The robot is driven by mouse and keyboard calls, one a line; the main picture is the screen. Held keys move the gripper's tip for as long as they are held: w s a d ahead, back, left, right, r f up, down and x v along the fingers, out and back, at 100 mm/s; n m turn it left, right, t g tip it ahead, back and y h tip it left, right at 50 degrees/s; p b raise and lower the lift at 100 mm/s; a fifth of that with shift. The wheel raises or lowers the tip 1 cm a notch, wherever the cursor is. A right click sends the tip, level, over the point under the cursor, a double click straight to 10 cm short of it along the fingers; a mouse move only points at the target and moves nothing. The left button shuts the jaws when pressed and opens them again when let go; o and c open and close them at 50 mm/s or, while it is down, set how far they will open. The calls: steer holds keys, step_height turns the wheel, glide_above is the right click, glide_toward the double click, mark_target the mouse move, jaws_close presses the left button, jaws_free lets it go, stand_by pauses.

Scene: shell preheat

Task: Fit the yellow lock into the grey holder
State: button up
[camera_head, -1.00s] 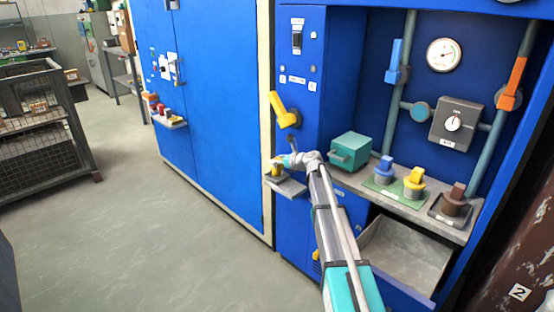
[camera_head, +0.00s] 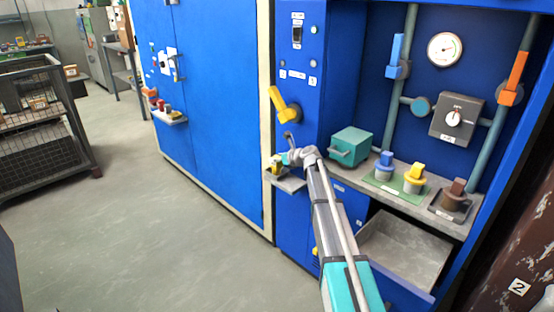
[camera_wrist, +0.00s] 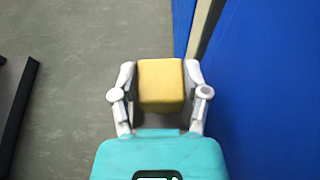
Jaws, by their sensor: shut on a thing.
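The yellow lock (camera_wrist: 160,82) is a yellow block between my two fingers in the wrist view. My gripper (camera_wrist: 160,90) is shut on it. In the head view my gripper (camera_head: 277,167) and the small yellow lock (camera_head: 276,169) are at the left of the blue cabinet's front, just above a small grey ledge (camera_head: 288,184). I cannot tell whether the lock touches the ledge. Which part is the grey holder is unclear; a grey round base (camera_head: 413,187) under another yellow piece (camera_head: 415,171) stands on the counter at the right.
A yellow lever (camera_head: 280,102) is on the cabinet face above my gripper. A teal box (camera_head: 351,147), a blue piece (camera_head: 385,160) and a brown piece (camera_head: 456,190) stand on the counter. An open drawer (camera_head: 400,250) is below.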

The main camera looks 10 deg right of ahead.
steer(key=shift+f+b, duration=0.35)
steer(key=shift+f, duration=0.05)
steer(key=o, duration=1.2)
steer(key=shift+r, duration=0.1)
steer(key=shift+r, duration=0.1)
steer(key=shift+s+d+r+p, duration=0.1)
steer(key=shift+r+p, duration=0.25)
steer(key=shift+p, duration=0.2)
steer(key=p+v, duration=0.4)
steer(key=v, duration=0.7)
steer(key=shift+s+d, duration=0.15)
steer(key=shift+s, duration=0.15)
steer(key=shift+s, duration=0.1)
